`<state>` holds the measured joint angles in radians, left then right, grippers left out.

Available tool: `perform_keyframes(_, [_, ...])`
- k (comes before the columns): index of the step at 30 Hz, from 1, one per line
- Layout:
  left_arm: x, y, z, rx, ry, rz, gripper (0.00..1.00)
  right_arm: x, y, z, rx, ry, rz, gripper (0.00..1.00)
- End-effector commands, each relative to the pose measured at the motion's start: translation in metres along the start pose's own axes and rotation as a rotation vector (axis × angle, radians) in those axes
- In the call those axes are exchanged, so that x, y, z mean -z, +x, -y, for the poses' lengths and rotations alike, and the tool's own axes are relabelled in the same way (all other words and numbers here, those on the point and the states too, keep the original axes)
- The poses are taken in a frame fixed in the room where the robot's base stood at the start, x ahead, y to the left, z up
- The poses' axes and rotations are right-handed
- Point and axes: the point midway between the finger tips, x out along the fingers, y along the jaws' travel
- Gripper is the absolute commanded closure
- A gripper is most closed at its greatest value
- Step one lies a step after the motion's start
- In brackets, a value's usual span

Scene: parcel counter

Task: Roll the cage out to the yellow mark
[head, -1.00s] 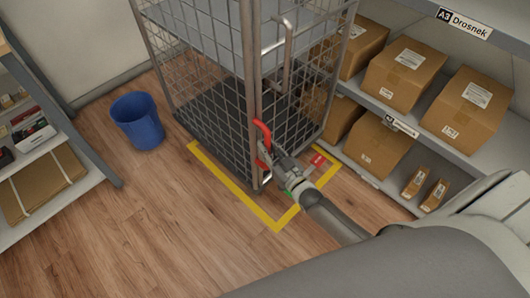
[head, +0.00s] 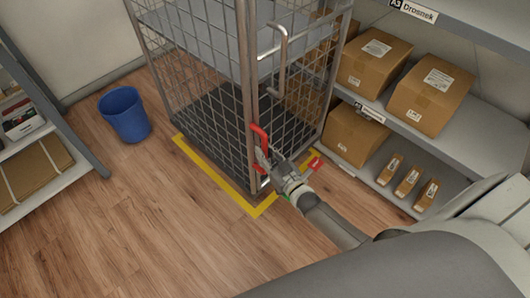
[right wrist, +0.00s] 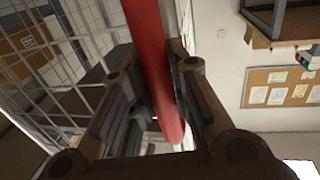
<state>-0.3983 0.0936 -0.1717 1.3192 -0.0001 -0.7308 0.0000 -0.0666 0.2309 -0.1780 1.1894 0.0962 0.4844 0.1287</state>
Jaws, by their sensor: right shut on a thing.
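The wire cage (head: 182,80), with grey posts and a dark base deck, stands upright at the centre of the head view. The yellow mark (head: 213,184) is a taped outline on the wood floor. The cage's near lower corner is just inside the mark's near corner; the far part of the mark is hidden. My right gripper (head: 266,162) is shut on the red handle (head: 259,133) on the cage's near post. In the right wrist view the red bar (right wrist: 157,60) runs between the fingers. My left gripper is not in view.
A blue bin (head: 125,115) stands on the floor left of the cage. Shelves with cartons (head: 430,95) are close on the right. Another rack (head: 75,125) stands at the left edge. The wood floor (head: 150,230) in front is clear.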

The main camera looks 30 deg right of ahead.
Motion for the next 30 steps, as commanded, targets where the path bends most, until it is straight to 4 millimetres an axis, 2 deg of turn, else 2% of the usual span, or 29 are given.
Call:
perform_keyframes(3, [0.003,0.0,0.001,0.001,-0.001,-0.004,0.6,-0.004,-0.004,0.0,0.0,0.001,0.006,1.0])
perform_keyframes(4, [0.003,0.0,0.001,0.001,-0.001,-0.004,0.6,-0.004,-0.004,0.0,0.0,0.001,0.006,0.79])
perform_keyframes(9, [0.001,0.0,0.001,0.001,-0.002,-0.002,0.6,-0.003,-0.003,0.0,0.0,0.0,0.005,0.59])
perform_keyframes(20, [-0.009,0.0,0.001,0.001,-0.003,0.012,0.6,-0.002,-0.005,0.0,0.0,0.0,0.004,0.59])
perform_keyframes(25, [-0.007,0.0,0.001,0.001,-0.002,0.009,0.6,-0.003,-0.024,-0.001,-0.001,0.0,0.005,0.59])
perform_keyframes(30, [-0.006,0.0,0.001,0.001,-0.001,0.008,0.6,-0.003,-0.057,0.0,0.0,-0.001,0.006,0.59])
